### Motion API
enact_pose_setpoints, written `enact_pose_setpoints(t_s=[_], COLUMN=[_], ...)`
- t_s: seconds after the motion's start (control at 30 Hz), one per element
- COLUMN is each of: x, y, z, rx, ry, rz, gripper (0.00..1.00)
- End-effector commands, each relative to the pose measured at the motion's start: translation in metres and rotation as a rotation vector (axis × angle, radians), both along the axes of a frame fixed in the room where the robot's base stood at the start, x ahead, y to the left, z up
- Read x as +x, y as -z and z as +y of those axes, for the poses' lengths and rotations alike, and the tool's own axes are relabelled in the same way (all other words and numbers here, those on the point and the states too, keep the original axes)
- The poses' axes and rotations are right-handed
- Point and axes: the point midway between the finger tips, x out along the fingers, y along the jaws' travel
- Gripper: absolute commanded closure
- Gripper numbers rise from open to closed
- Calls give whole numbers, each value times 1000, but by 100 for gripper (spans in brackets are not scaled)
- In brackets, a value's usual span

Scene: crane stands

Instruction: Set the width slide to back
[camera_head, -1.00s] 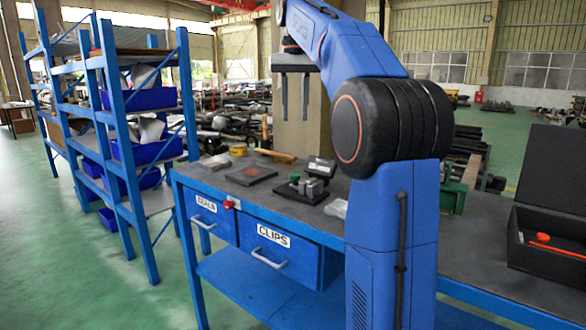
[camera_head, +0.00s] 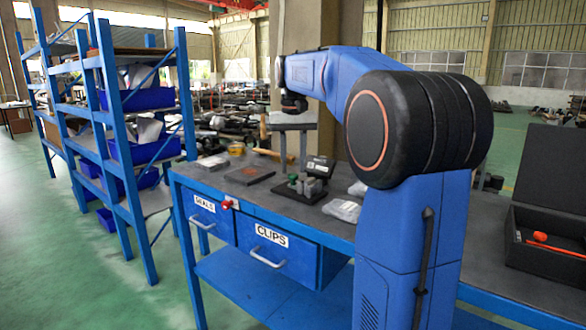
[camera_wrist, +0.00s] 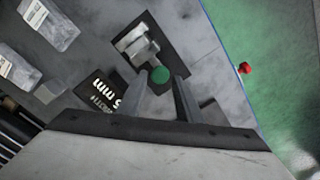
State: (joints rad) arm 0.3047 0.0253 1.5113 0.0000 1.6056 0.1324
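The width slide in the head view (camera_head: 308,187) stands on the bench, a small fixture of grey metal blocks on a black base plate. In the wrist view its grey blocks (camera_wrist: 137,45) show with a round green knob (camera_wrist: 160,75) beside them. A black sign (camera_wrist: 105,92) next to it reads "5 mm", with its upper word partly hidden. My gripper (camera_head: 293,166) is open and empty, its fingers pointing down above and behind the fixture. In the wrist view my gripper's fingers (camera_wrist: 161,86) lie either side of the green knob; I cannot tell whether they touch it.
Clear bags (camera_head: 343,210) lie right of the fixture. A dark plate (camera_head: 249,175) and a mallet (camera_head: 275,156) lie to its left and behind. A red knob (camera_head: 229,203) sits at the bench's front edge. An open black box (camera_head: 548,250) stands at the right.

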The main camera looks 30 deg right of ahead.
Motion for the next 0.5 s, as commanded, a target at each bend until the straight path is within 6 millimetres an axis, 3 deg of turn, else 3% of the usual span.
enact_pose_setpoints(t_s=[0.2, 0.5], x=[0, 0], y=[15, 17], z=[0, 0], rx=[0, 0], ry=[0, 0], rz=[-1, -1], gripper=[68, 68])
